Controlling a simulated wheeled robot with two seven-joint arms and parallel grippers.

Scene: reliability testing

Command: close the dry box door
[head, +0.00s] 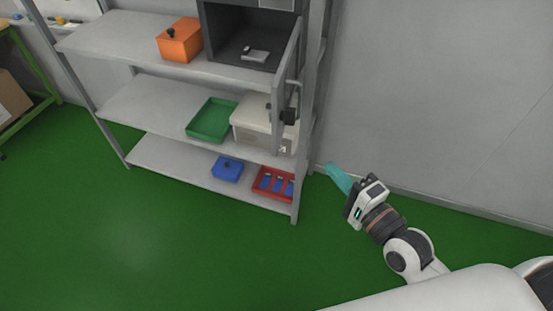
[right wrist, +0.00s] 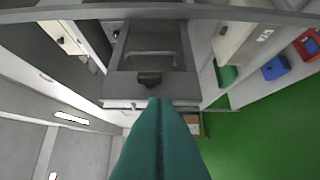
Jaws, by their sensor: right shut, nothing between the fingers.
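The dry box (head: 204,32) is a dark grey cabinet on the top shelf, its front open and a small pale item inside. Its door (head: 279,110) is swung out toward me at the right side of the shelf, seen nearly edge-on, with a handle and a black latch. In the right wrist view the door (right wrist: 172,83) faces the camera with its bar handle and black latch beyond the fingertips. My right gripper (head: 331,169) has teal fingers, shut and empty, to the right of and below the door, apart from it in the head view. My left gripper is out of view.
The metal shelf rack (head: 115,100) holds an orange box (head: 181,40), a green tray (head: 212,120), a beige case (head: 254,128), a blue bin (head: 227,169) and a red tray (head: 257,184). A rack post stands between door and gripper in the head view. Green floor is clear.

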